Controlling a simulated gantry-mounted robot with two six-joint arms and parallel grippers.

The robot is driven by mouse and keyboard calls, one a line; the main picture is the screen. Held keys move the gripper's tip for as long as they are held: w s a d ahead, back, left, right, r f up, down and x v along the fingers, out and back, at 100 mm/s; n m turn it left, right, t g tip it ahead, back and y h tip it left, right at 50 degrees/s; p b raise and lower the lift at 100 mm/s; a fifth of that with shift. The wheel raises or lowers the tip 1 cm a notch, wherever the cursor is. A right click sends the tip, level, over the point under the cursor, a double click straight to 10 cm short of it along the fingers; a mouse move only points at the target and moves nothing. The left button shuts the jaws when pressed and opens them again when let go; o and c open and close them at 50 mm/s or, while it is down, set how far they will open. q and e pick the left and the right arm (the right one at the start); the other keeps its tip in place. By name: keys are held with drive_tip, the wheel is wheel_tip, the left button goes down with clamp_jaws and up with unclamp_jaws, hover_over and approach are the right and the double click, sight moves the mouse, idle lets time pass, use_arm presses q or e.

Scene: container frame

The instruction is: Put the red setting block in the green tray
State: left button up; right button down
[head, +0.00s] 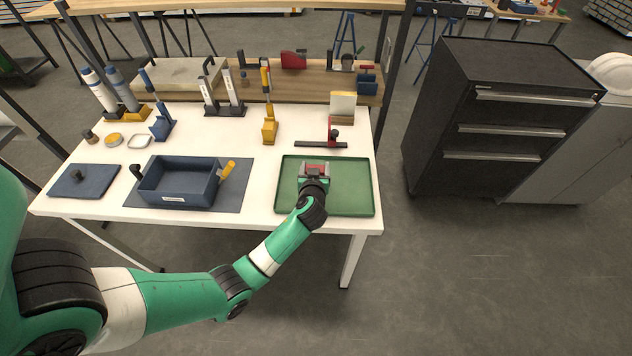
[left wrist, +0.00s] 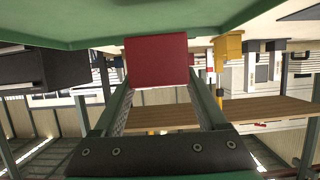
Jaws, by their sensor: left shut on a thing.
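The green tray (head: 352,195) lies flat on the right front part of the white table. My left gripper (head: 314,174) is inside the tray's outline, towards its left half, and is shut on the red setting block (head: 316,167). In the left wrist view the red block (left wrist: 157,60) sits between the two fingers, with the green tray surface (left wrist: 85,22) right beside its end. I cannot tell whether the block touches the tray floor. My wrist hides part of the block and tray in the head view. My right gripper is not in view.
A blue bin (head: 178,184) on a dark mat stands left of the tray, with a yellow-handled tool at its side. A red and black stand (head: 331,138) is just behind the tray. A black drawer cabinet (head: 490,120) stands right of the table. The tray's right half is clear.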

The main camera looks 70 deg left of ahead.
use_arm(q)
drive_tip(key=shift+w+a+f+b, duration=0.15)
drive_tip(key=shift+f+b, duration=0.7)
drive_tip(key=shift+f, duration=0.95)
drive_tip(key=shift+w, duration=0.1)
drive_tip(key=shift+f, duration=0.1)
drive_tip(key=o, duration=1.5)
